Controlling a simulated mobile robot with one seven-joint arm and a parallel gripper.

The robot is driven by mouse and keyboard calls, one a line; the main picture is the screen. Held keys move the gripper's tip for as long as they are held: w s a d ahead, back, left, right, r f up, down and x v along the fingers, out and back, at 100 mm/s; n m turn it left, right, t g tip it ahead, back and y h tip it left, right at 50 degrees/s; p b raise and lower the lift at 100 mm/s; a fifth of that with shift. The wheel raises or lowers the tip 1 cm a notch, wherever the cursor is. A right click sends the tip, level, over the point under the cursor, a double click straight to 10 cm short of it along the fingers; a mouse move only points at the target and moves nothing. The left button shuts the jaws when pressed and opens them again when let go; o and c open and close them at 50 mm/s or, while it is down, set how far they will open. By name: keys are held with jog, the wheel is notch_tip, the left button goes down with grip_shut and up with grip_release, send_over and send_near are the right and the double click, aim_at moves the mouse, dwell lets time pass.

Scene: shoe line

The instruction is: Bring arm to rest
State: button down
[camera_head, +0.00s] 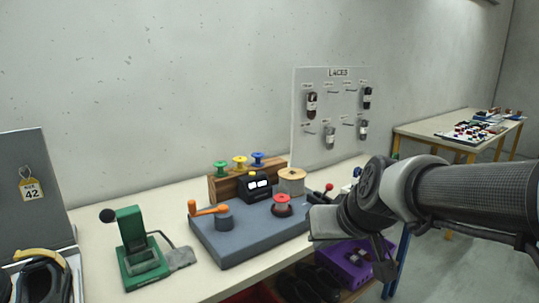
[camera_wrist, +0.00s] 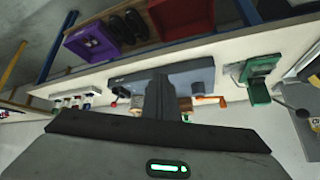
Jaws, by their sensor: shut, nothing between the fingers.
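My arm (camera_head: 460,195) reaches in from the right in the head view, above the right end of the workbench (camera_head: 110,217). My gripper shows in the wrist view (camera_wrist: 160,88) as a dark narrow pair of fingers, shut and empty. It stands in front of the grey base plate (camera_wrist: 203,72) in that picture, apart from it as far as I can tell. In the head view the fingertips are hard to make out beside the wrist.
A green press (camera_head: 140,250) stands left. A lace board (camera_head: 310,145) stands behind. A purple bin (camera_head: 347,262) sits below the bench. Another table (camera_head: 425,131) stands far right.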

jog(key=s+d+r+m+g+h+p, duration=0.1)
jog(key=s+d, duration=0.1)
jog(key=s, duration=0.6)
jog(key=s+d+r+g+h+p, duration=0.1)
jog(key=s, duration=0.7)
notch_tip(320, 180, up, 17)
jog(key=p, duration=1.7)
jog(key=shift+r, duration=0.2)
